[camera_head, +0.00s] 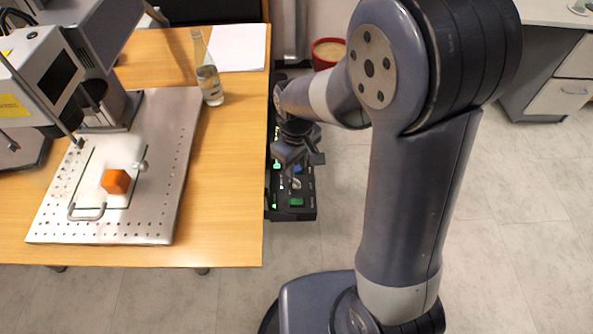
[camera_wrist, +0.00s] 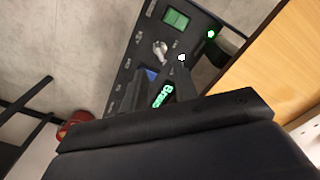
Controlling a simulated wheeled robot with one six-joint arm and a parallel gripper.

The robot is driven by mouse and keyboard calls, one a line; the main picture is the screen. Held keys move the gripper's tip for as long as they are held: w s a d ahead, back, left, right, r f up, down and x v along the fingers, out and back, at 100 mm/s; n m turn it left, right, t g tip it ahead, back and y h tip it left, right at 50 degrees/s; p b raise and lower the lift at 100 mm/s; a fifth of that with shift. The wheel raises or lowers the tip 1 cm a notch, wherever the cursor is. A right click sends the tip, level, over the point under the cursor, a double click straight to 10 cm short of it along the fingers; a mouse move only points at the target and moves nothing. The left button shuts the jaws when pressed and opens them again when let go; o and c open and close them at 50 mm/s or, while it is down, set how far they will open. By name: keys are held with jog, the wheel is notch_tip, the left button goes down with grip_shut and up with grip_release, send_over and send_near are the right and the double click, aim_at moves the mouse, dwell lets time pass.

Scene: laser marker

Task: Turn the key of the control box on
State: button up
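The control box (camera_head: 306,213) is a black unit with green displays, beside the right edge of the wooden table. Its dark panel (camera_wrist: 125,75) crosses the wrist view at a slant. What looks like the silver key (camera_wrist: 160,48) sticks out of the panel near a green display (camera_wrist: 176,18); a small silver part, likely the same key, shows in the head view (camera_head: 296,183). My gripper (camera_head: 298,160) is over the panel, its fingers apart and nothing seen between them. In the wrist view the fingers (camera_wrist: 160,78) point at the panel, just short of the key. Contact is not visible.
The table (camera_head: 230,150) holds a perforated metal plate (camera_head: 165,180) with an orange block (camera_head: 116,181), the laser machine (camera_head: 40,75), a glass bottle (camera_head: 209,82) and paper (camera_head: 238,47). A red bin (camera_head: 328,51) stands behind the box.

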aim_at(297, 180)
notch_tip(297, 180, up, 5)
jog(key=shift+r+p, duration=0.1)
jog(key=shift+p, duration=0.2)
notch_tip(297, 180, down, 11)
jog(key=shift+f+b, duration=0.1)
jog(key=shift+b, duration=0.85)
jog(key=shift+n, duration=0.3)
jog(key=shift+r, duration=0.25)
